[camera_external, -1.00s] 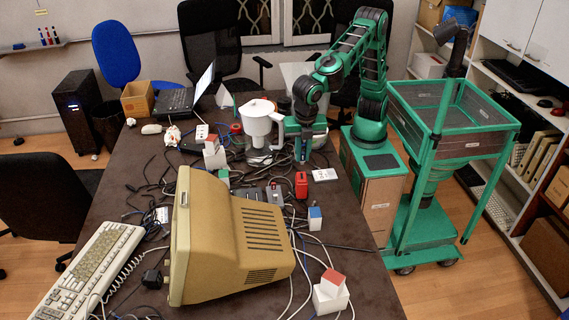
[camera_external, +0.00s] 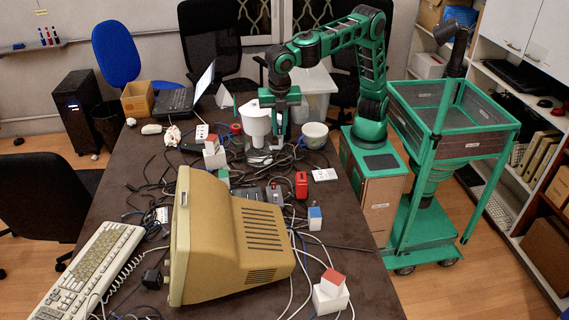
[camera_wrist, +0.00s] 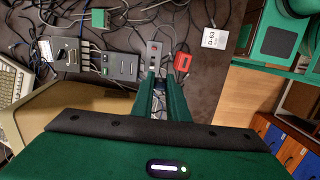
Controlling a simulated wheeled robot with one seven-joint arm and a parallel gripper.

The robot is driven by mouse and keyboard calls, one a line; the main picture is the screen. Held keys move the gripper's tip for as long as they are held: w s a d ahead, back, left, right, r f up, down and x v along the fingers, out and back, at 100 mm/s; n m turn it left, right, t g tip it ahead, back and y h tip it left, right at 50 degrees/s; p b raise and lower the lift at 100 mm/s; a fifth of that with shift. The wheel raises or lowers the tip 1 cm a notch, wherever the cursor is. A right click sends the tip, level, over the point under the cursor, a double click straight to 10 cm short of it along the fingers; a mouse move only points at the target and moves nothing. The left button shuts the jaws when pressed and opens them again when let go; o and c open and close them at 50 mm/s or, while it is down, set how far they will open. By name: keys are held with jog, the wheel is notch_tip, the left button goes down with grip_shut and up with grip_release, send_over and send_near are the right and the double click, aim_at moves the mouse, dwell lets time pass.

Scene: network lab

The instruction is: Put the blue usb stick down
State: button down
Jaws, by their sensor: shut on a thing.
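My gripper (camera_external: 279,138) is over the cluttered table (camera_external: 130,173), just right of the white jug. In the wrist view my gripper (camera_wrist: 161,90) has its two green fingers close together, pointing down at the table. A small dark blue thing (camera_wrist: 160,83) shows between the fingertips; it looks like the blue usb stick, held above the table. Its ends and shape are mostly hidden by the fingers. In the outside view the stick is too small to make out.
The white jug (camera_external: 256,122) stands close left of my gripper, and a pale bowl (camera_external: 315,134) to its right. Cables, a red box (camera_external: 301,185), a white card (camera_external: 324,174) and grey network boxes crowd the table. A beige monitor (camera_external: 235,240) stands in front.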

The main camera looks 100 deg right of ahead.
jog(key=w+d, duration=0.6)
jog(key=d, duration=0.5)
jog(key=w+d, duration=0.7)
jog(key=d, duration=0.5)
jog(key=w+d, duration=0.3)
jog(key=d, duration=1.8)
jog(key=f, duration=2.9)
jog(key=shift+s+d+f, duration=0.25)
jog(key=shift+d+f, duration=0.05)
jog(key=shift+d, duration=0.05)
jog(key=shift+f, duration=0.1)
jog(key=c, duration=1.8)
grip_release()
jog(key=shift+c, duration=0.2)
jog(key=shift+o, duration=0.5)
